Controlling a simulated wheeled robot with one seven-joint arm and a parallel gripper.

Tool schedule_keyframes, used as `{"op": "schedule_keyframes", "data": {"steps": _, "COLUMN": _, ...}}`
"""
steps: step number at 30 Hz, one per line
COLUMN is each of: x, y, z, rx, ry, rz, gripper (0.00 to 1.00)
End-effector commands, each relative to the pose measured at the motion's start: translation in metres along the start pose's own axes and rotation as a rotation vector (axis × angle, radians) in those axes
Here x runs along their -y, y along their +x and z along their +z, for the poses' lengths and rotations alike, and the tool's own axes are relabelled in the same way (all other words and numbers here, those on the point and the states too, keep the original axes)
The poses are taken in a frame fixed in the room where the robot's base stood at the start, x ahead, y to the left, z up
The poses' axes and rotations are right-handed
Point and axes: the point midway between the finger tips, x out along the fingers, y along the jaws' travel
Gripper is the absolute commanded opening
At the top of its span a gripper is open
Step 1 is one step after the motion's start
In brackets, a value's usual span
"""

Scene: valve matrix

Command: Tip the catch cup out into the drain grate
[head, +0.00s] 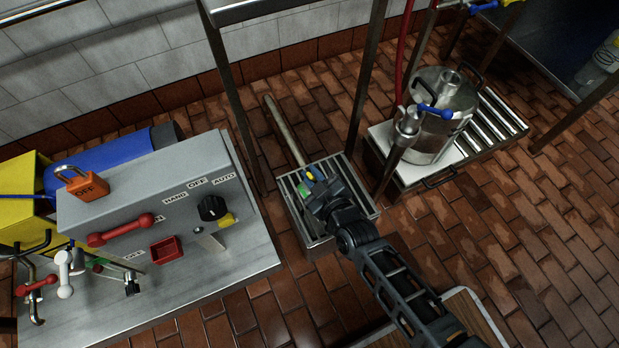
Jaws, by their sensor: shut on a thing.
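The drain grate (362,192) is a slatted metal box on the brick floor, in the middle of the head view. My gripper (308,184) is over its left part, at the end of my dark arm. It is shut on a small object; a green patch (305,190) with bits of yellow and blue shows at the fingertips. This looks like the catch cup, but it is small and mostly hidden by the gripper. I cannot tell its tilt or whether anything is in it.
A brown pipe (284,130) lies behind the grate. A steel pot (440,112) stands on a roller platform at right. Steel posts stand near the grate.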

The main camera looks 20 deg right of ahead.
Motion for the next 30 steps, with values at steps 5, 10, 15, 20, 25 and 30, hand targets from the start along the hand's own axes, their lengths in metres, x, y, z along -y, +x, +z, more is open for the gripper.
{"op": "schedule_keyframes", "data": {"steps": 5, "x": -0.003, "y": 0.001, "z": 0.002, "rx": -0.003, "ry": 0.045, "rz": -0.019, "gripper": 0.0}}
{"op": "schedule_keyframes", "data": {"steps": 10, "x": -0.008, "y": 0.001, "z": 0.003, "rx": -0.003, "ry": 0.088, "rz": -0.032, "gripper": 0.0}}
{"op": "schedule_keyframes", "data": {"steps": 15, "x": -0.011, "y": 0.001, "z": 0.004, "rx": -0.001, "ry": 0.118, "rz": -0.041, "gripper": 0.0}}
{"op": "schedule_keyframes", "data": {"steps": 20, "x": -0.014, "y": 0.001, "z": 0.004, "rx": -0.001, "ry": 0.147, "rz": -0.051, "gripper": 0.0}}
{"op": "schedule_keyframes", "data": {"steps": 25, "x": -0.018, "y": 0.001, "z": 0.004, "rx": -0.002, "ry": 0.175, "rz": -0.062, "gripper": 0.0}}
{"op": "schedule_keyframes", "data": {"steps": 30, "x": -0.021, "y": 0.002, "z": 0.005, "rx": 0.0, "ry": 0.207, "rz": -0.071, "gripper": 0.0}}
